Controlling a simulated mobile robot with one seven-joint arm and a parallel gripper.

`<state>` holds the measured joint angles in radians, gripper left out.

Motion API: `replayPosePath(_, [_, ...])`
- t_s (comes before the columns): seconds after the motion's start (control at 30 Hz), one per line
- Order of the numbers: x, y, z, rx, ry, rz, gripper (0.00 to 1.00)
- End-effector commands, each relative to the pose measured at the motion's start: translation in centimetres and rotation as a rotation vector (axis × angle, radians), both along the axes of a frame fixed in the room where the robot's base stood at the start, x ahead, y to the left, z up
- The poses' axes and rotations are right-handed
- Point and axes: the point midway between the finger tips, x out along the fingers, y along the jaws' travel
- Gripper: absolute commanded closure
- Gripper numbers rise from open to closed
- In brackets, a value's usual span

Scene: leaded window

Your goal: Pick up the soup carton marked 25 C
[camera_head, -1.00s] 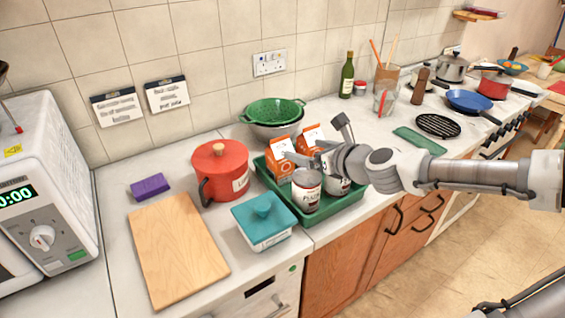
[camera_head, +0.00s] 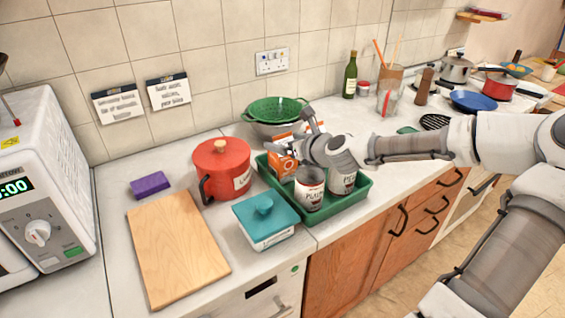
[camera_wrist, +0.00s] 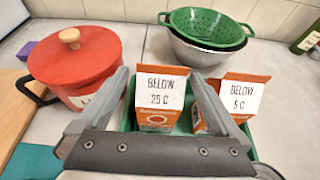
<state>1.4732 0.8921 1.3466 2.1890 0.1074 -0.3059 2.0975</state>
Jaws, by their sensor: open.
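The soup carton marked "BELOW 25 C" (camera_wrist: 160,98) is orange and white and stands upright in the green tray (camera_head: 345,209). In the wrist view my gripper (camera_wrist: 161,76) is open, with one finger on each side of this carton. I cannot tell whether either finger touches it. A similar carton marked "BELOW 5 C" (camera_wrist: 240,97) stands to the right, with the right finger between the two. In the head view my gripper (camera_head: 305,140) is over the back of the tray and hides most of the cartons; one orange carton (camera_head: 282,165) shows partly.
Two tins, one marked "PLAIN" (camera_head: 309,188) and another (camera_head: 342,178), stand at the tray's front. A red pot (camera_head: 221,170) and teal lidded dish (camera_head: 266,221) are to the left. A green colander (camera_head: 273,110) is behind. The wooden board (camera_head: 177,245) is bare.

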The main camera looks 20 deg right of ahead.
Motion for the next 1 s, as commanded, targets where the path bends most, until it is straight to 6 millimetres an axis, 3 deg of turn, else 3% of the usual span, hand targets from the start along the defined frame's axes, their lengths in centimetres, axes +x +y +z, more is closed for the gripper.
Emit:
replayPosePath(0.4, [4.1, 0.6, -1.6, 0.0, 0.0, 0.001, 0.0])
replayPosePath(0.77, [4.7, 0.7, -1.9, 0.0, 0.0, -0.001, 0.0])
replayPosePath(1.0, [4.7, 0.7, -1.9, 0.0, 0.0, 0.0, 0.4])
